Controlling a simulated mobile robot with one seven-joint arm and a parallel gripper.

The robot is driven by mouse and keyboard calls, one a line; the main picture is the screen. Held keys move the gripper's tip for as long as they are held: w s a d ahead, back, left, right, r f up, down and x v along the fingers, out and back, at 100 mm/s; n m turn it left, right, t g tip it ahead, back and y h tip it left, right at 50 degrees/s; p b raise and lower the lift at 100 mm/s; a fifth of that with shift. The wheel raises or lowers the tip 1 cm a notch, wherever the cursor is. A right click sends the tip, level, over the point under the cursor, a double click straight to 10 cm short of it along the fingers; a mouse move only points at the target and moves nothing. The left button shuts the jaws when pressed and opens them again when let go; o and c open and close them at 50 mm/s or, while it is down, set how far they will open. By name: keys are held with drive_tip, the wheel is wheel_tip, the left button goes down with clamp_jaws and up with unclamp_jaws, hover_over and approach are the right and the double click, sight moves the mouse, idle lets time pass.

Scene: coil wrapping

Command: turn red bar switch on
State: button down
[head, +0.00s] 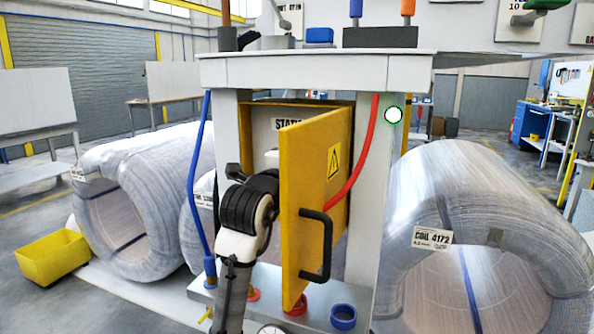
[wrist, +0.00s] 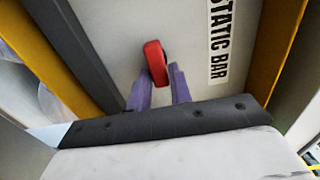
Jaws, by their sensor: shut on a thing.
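The red bar switch (wrist: 154,58) is a small red lever on a light panel beside a "STATIC BAR" label (wrist: 219,40) in the wrist view. My gripper (wrist: 160,72) has its two purple fingers on either side of the lever, shut on it. The lever's upper end sticks out past the fingertips, roughly upright and slightly tilted in that view. In the head view my arm reaches into the yellow cabinet (head: 345,150), and the lever and fingers are hidden behind my arm and the open door.
The yellow cabinet door (head: 312,190) with a black handle (head: 326,245) stands open just right of my arm. A red hose (head: 370,150) and a blue hose (head: 194,190) hang beside it. Wrapped coils (head: 470,190) stand on both sides. A yellow bin (head: 45,262) lies at left.

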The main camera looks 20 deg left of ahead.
drive_tip(key=c, duration=1.4)
unclamp_jaws()
drive_tip(key=shift+o, duration=0.2)
drive_tip(key=shift+s, duration=0.15)
drive_tip(key=s+b, duration=0.2)
drive_tip(key=s, duration=1.1)
drive_tip(key=shift+s+a, duration=0.25)
drive_tip(key=shift+s, duration=0.05)
